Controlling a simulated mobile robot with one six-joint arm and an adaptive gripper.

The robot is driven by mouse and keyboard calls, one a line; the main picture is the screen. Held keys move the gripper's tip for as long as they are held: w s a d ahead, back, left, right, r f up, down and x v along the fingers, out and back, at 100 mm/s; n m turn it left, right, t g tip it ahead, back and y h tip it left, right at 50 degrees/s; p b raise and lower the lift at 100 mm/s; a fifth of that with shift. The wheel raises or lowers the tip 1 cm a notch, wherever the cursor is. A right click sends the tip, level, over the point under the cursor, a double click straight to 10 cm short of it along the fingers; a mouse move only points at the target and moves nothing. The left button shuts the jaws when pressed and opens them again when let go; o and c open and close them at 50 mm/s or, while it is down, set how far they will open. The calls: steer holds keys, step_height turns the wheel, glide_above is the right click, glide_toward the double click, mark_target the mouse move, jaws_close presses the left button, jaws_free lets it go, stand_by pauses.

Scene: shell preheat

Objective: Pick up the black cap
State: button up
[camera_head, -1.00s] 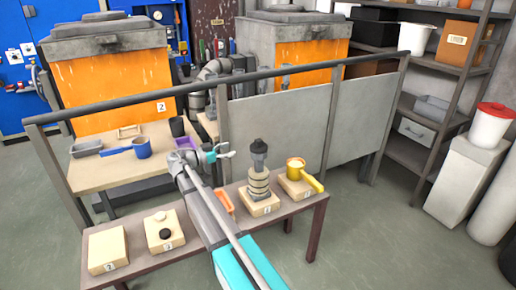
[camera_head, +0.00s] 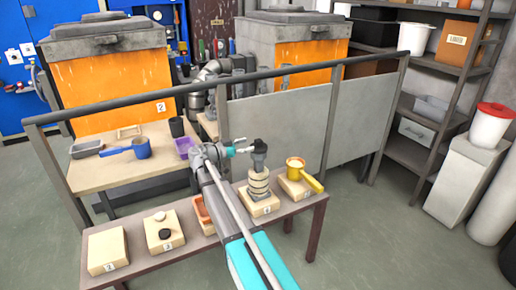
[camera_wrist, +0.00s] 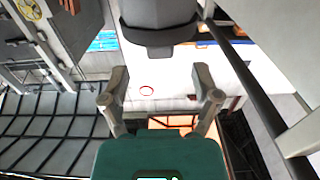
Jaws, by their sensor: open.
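A small flat black disc (camera_head: 164,234) lies beside a white one (camera_head: 160,216) on another block at the left.
A yellow ladle-like cup (camera_head: 295,164) stands on a block right of the stack. An orange tray (camera_head: 201,210) lies left, partly behind my arm. A metal rail (camera_head: 300,76) and grey panels (camera_head: 280,128) run behind the bench. A bare block (camera_head: 107,250) is at far left.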

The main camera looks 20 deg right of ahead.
mark_target(255, 142)
steer(key=shift+w+d, duration=0.1)
steer(key=shift+d, duration=2.5)
jaws_close()
